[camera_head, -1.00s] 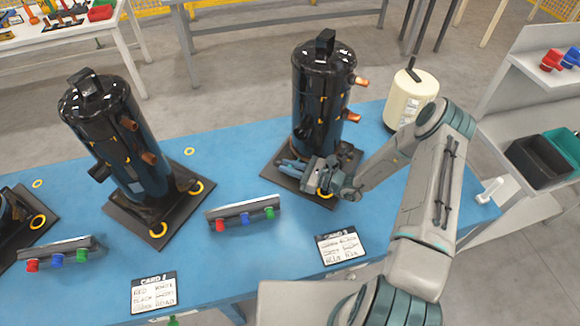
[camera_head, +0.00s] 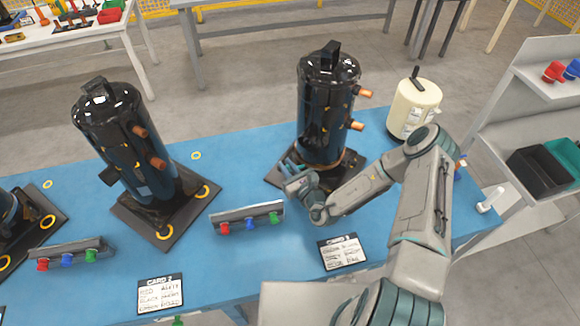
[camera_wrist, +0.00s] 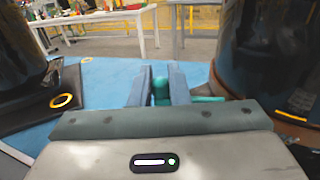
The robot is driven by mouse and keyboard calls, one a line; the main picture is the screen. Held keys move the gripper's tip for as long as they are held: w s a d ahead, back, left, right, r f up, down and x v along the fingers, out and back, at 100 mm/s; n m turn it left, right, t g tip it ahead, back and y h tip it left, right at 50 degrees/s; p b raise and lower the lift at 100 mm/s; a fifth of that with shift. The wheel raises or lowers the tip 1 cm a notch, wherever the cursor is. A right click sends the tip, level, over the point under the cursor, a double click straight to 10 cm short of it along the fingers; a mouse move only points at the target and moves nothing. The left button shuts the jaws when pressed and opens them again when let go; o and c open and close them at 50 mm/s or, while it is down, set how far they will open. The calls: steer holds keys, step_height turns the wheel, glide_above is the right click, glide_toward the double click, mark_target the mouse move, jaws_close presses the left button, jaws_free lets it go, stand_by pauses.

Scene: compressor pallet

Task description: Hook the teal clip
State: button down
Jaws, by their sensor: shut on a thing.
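The teal clip (camera_wrist: 162,90) sits between the fingers of my gripper (camera_wrist: 160,84) in the wrist view. A teal part of it shows to the right, past the right finger. The gripper is shut on it. In the head view my gripper (camera_head: 290,167) is low at the left front of the right black compressor (camera_head: 326,112), over its dark base plate. The compressor's lower body also stands close on the right of the wrist view (camera_wrist: 270,65). The clip is too small to make out clearly in the head view. I cannot tell whether it touches the compressor.
A second black compressor (camera_head: 125,145) stands to the left. A rack with red, blue and green knobs (camera_head: 248,217) lies between them. Card 3 (camera_head: 342,252) lies in front. A cream canister (camera_head: 412,108) stands behind my arm. Blue table (camera_head: 225,180) is bare left of the gripper.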

steer(key=shift+w+a+m+t+h+p, duration=0.1)
steer(key=shift+w+m+t+h+p, duration=0.35)
steer(key=shift+m+h, duration=1.2)
steer(key=shift+w+m+t+h+p, duration=0.15)
steer(key=shift+w+m+t+h, duration=0.6)
steer(key=shift+h, duration=1.55)
steer(key=shift+w+a+m+t+h+p, duration=0.1)
steer(key=shift+w+m+t+h+p, duration=0.2)
steer(key=shift+w+m+h, duration=1.05)
steer(key=shift+s+d+r+m+h, duration=0.1)
steer(key=shift+s+m+h, duration=0.3)
steer(key=shift+h, duration=0.4)
steer(key=c, duration=1.4)
jaws_free()
steer(key=shift+c, duration=0.2)
steer(key=shift+s, duration=0.1)
